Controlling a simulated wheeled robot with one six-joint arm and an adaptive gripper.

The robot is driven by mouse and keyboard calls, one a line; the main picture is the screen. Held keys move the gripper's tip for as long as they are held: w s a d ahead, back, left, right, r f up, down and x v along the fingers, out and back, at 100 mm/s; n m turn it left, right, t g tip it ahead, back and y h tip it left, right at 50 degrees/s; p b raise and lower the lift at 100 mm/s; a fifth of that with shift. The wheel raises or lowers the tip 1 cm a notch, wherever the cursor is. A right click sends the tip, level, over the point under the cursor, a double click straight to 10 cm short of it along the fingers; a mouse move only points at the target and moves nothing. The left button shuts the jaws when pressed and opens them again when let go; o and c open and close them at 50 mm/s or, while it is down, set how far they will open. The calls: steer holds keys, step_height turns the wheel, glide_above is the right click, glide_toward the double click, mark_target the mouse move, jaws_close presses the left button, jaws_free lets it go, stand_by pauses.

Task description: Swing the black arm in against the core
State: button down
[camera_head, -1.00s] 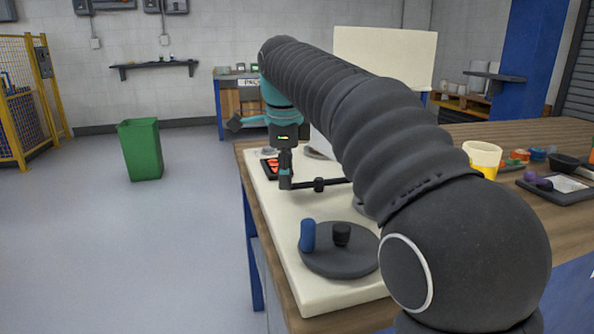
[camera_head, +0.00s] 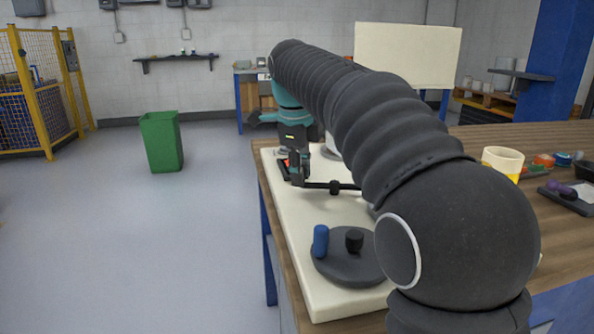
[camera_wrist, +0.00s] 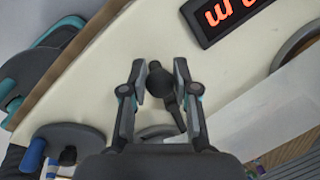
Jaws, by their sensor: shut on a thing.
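The black arm (camera_head: 347,187) is a thin dark bar with a small dark block on it, low over the cream board. My gripper (camera_head: 298,178) is at its left end in the head view. In the wrist view my gripper (camera_wrist: 155,85) has its fingers on both sides of the black arm's rounded end (camera_wrist: 154,70), shut on it. From there the bar runs down the picture towards my gripper body. The bar's far end is hidden behind my arm in the head view. I cannot make out the core for certain.
A grey disc (camera_head: 338,268) with a blue peg (camera_head: 320,240) and a black knob (camera_head: 354,240) stands at the board's near end. A dark display with red digits (camera_wrist: 224,14) lies near my gripper. A white sheet (camera_wrist: 255,115) is to the right. A yellow-white cup (camera_head: 502,162) stands on the table.

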steer(key=c, duration=0.9)
jaws_free()
steer(key=shift+w, duration=0.1)
steer(key=shift+o, duration=0.2)
step_height(320, 180, up, 12)
steer(key=s+a, duration=0.1)
steer(key=s, duration=0.1)
steer(key=shift+f, duration=0.1)
